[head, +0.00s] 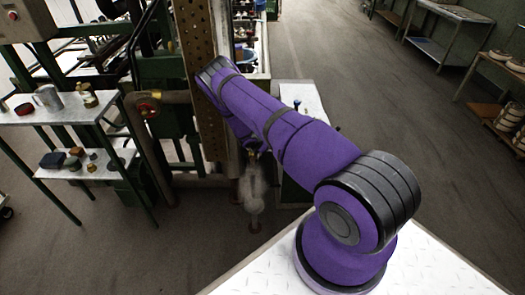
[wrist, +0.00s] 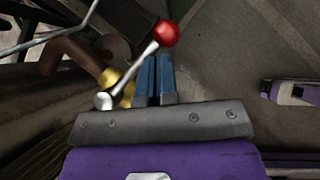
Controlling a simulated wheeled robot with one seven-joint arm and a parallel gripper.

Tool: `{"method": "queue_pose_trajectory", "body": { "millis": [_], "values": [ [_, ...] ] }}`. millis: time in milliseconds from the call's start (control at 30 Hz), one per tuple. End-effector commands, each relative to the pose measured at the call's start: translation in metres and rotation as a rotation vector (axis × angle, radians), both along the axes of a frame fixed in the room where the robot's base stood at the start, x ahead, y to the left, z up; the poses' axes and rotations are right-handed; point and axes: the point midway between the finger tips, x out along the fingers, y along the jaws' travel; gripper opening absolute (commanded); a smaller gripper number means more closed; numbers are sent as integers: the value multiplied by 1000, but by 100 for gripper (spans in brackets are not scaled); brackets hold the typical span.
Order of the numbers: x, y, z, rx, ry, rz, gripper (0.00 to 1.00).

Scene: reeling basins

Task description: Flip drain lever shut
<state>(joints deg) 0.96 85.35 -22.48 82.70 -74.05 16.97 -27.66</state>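The drain lever, a silver rod with a red ball knob (wrist: 166,33), shows in the wrist view. It slants up to the right from a round silver pivot (wrist: 103,101) beside a brass fitting (wrist: 111,78) on a brown pipe. My gripper (wrist: 156,60) has two blue fingers side by side with almost no gap and nothing visible between them. The rod crosses by the left fingertip, and the knob is just beyond the tips. I cannot tell whether they touch. In the head view my purple arm hides the gripper, and I cannot make out the lever.
Pale steam (head: 253,185) hangs below the arm's far end. A drilled brown upright (head: 196,60) and green machine frame stand left of it. A side table (head: 62,108) holds a mug and small items. The floor at right is open, with benches beyond.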

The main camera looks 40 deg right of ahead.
Motion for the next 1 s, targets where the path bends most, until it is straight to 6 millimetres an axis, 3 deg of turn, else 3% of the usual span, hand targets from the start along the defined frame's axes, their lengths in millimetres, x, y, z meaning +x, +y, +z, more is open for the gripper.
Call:
{"method": "queue_pose_trajectory", "body": {
  "millis": [1000],
  "values": [
    [4,-5,1,-1,0,-1,0]
  ]
}}
